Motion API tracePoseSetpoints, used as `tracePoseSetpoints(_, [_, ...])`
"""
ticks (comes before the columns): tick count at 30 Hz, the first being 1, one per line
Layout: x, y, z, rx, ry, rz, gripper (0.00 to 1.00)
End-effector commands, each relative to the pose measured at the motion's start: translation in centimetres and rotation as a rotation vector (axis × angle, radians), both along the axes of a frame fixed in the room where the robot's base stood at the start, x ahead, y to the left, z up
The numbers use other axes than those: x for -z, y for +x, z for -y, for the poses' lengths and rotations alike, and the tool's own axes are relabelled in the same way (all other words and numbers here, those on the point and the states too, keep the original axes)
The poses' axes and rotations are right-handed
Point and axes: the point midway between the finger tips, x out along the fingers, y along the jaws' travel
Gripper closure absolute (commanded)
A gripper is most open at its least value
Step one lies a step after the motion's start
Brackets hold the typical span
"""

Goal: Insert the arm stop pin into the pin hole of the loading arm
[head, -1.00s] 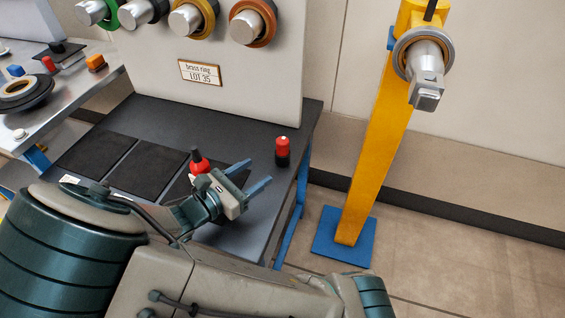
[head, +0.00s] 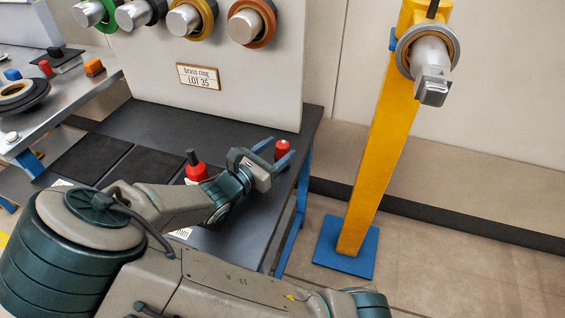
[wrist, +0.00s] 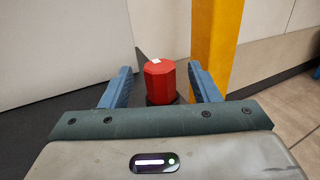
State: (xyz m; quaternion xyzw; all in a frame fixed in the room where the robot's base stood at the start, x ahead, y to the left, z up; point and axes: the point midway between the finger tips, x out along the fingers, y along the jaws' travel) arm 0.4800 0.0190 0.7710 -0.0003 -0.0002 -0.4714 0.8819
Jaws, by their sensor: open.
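A red faceted knob (head: 283,149), which looks like the head of the arm stop pin, stands upright near the right edge of the dark bench. It also shows in the wrist view (wrist: 160,80), with a small white mark on top and a dark base below. My gripper (head: 281,147) is open, with its blue fingers on either side of the knob. In the wrist view my gripper (wrist: 160,68) shows gaps between the knob and both fingers. The loading arm (head: 428,60) is a metal cylinder with a square end on a yellow post. I cannot make out its pin hole.
Dark mats (head: 90,158) lie on the bench (head: 222,130). A panel with ringed pegs (head: 250,25) rises behind. The post's blue base (head: 345,248) stands on open floor to the right.

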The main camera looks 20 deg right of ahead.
Motion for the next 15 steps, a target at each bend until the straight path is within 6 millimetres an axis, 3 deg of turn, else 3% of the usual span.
tracePoseSetpoints(4, [0.2, 1.0, 1.6, 0.002, 0.0, 0.0, 0.44])
tracePoseSetpoints(13, [0.0, 1.3, 1.9, 0.0, 0.001, -0.001, 0.44])
tracePoseSetpoints(15, [0.0, 1.3, 1.9, 0.0, 0.001, -0.001, 0.64])
